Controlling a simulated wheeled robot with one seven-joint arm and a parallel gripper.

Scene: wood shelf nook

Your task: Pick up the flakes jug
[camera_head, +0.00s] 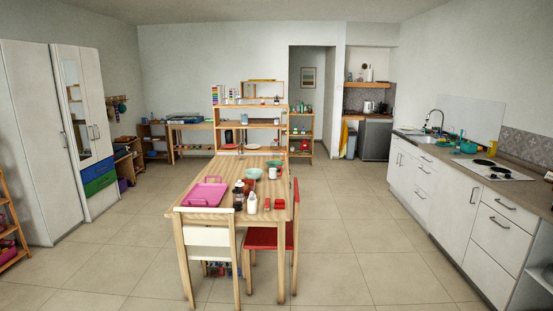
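I cannot tell for certain which object is the flakes jug. On the wooden table (225,217) stand a dark bottle with a pale label (238,196) and a white bottle (252,204) close to its right, both upright near the front end. A white cup (272,173) stands farther back. Labels are too small to read. My gripper is not in view, so whether it is open or shut does not show.
A pink tray (206,194), teal bowls (253,173) and small red items (278,204) share the table. A white chair (208,237) and a red chair (262,238) stand at it. Cabinets line the left; a kitchen counter (520,191) runs along the right. Tiled floor is open on both sides.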

